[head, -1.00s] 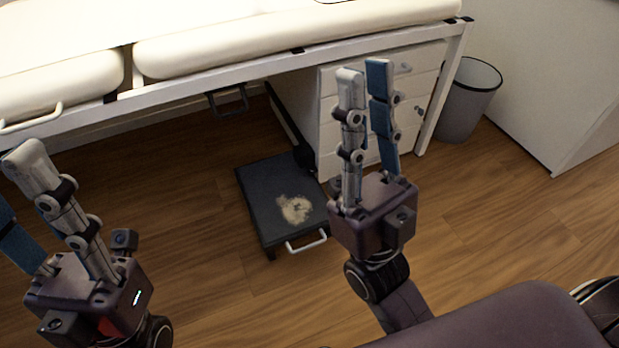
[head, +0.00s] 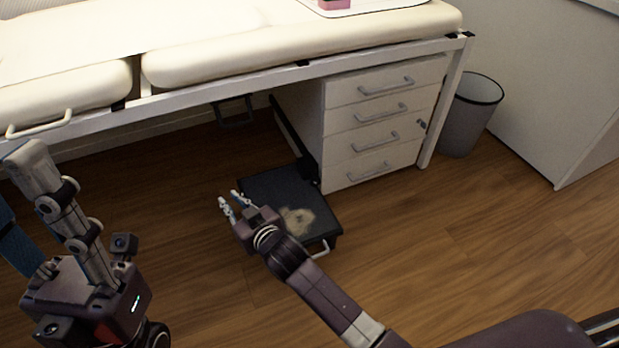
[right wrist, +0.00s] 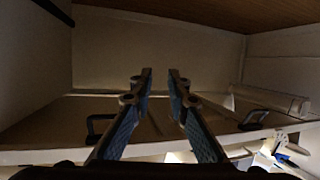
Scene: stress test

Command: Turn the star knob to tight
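I cannot make out a star knob for certain in either view. A small dark fitting (head: 421,124) shows at the right edge of the white drawer unit, too small to identify. My right gripper (head: 229,198) is over the far-left part of the black step, pointing toward the space under the couch. Its two fingers also show in the right wrist view (right wrist: 160,73), apart with nothing between them. My left gripper (head: 14,180) is at the left edge of the head view, its fingers apart and partly cut off; no object shows between them.
The cream padded couch (head: 300,50) on a white frame spans the back. The white drawer unit (head: 345,125) stands under it. The black step (head: 265,185) with a pale worn patch is on the floor.

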